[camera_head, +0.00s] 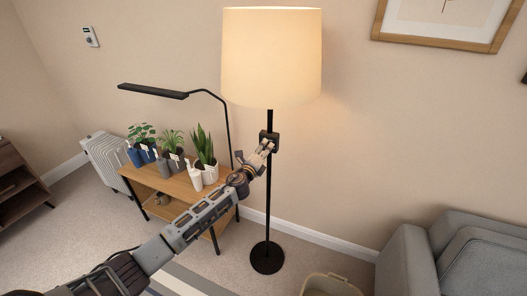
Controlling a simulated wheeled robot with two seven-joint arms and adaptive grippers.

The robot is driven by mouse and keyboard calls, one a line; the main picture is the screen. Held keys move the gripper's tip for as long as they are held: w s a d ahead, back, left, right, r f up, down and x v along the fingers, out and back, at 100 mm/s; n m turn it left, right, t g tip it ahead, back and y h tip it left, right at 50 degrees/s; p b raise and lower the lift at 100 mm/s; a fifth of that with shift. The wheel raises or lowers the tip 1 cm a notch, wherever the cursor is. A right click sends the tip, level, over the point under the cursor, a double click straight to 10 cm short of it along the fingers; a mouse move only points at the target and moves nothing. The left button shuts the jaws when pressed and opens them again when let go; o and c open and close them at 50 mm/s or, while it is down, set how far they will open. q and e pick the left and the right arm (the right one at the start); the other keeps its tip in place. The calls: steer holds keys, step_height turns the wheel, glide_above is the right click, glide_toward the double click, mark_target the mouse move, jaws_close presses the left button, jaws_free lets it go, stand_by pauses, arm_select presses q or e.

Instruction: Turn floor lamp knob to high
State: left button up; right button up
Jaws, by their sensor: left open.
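The floor lamp has a lit cream shade (271,57), a thin black pole (268,200) and a round black base (267,257) on the carpet. A small black control box (270,137) sits on the pole below the shade; the knob itself is too small to make out. My left gripper (268,148) reaches up from the lower left, with its fingertips at the lower part of this box. The gripper is open, and I cannot tell whether it touches the knob. My right gripper does not show.
A wooden plant table (160,183) with several potted plants stands left of the lamp, under a black lamp arm (153,91). A grey armchair (405,262) is at the right. A basket (330,284) sits at the bottom. Carpet is clear around the lamp base.

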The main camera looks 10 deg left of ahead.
arm_select(q)
steer(key=s+a, duration=0.2)
steer(key=s, duration=0.9)
steer(key=shift+s+a, duration=0.2)
steer(key=shift+s, duration=0.2)
stand_by(0.4)
steer(key=shift+n, duration=0.4)
